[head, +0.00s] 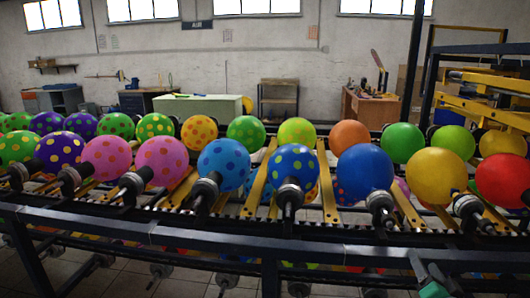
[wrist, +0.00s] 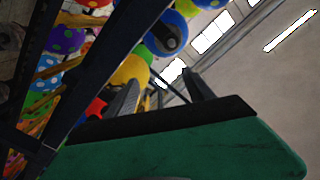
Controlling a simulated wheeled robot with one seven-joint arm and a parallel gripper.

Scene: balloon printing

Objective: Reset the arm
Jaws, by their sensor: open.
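My gripper (wrist: 160,80) shows in the wrist view as a green body with a black edge and two dark fingers set apart, with nothing held between them. In the head view, part of my gripper (head: 428,278) shows at the bottom right, in front of the dark front rail (head: 200,236). It is below and apart from the row of balloons. The yellow balloon (head: 436,176) and red balloon (head: 502,180) are above it and to its right. The rest of my arm is outside the head view.
Balloons on dark holders line the conveyor, such as a blue one (head: 365,172) and a pink spotted one (head: 161,160). A yellow and dark frame (head: 490,85) stands at the right. Workbenches (head: 198,107) stand along the back wall.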

